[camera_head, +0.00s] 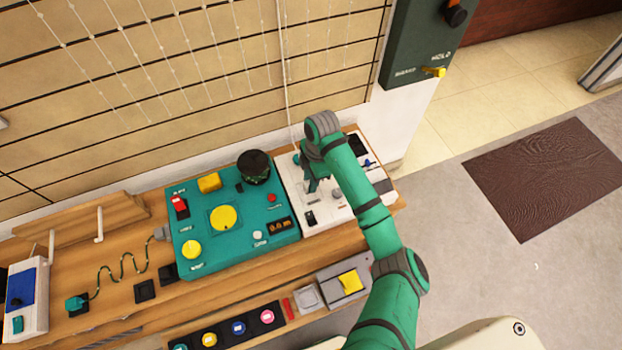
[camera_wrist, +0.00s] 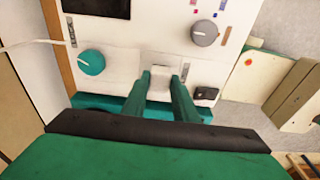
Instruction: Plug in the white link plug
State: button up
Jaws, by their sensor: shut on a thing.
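In the wrist view, my gripper (camera_wrist: 161,82) is shut on a small white block (camera_wrist: 160,88), apparently the white link plug. The block is in front of the white panel (camera_wrist: 120,45); I cannot tell whether it is seated in a socket or just touching. In the head view, my gripper (camera_head: 316,182) is over the white panel (camera_head: 330,213) at the right end of the wooden bench, and my arm hides part of the panel. The plug cannot be made out there.
A teal knob (camera_wrist: 91,62), grey knob (camera_wrist: 204,33) and black switch (camera_wrist: 206,94) surround the gripper. A teal console (camera_head: 250,240) with a black knob (camera_head: 254,167) adjoins the panel on the left. A white cord (camera_head: 286,90) hangs down the wall behind.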

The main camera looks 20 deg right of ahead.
jog(key=shift+a, duration=0.25)
jog(key=shift+d+f, duration=0.2)
dwell(0.5)
jog(key=shift+w+a+f, duration=0.1)
jog(key=shift+w+f, duration=0.05)
jog(key=shift+f, duration=0.05)
jog(key=shift+f, duration=0.2)
dwell(0.3)
jog(key=o, duration=1.5)
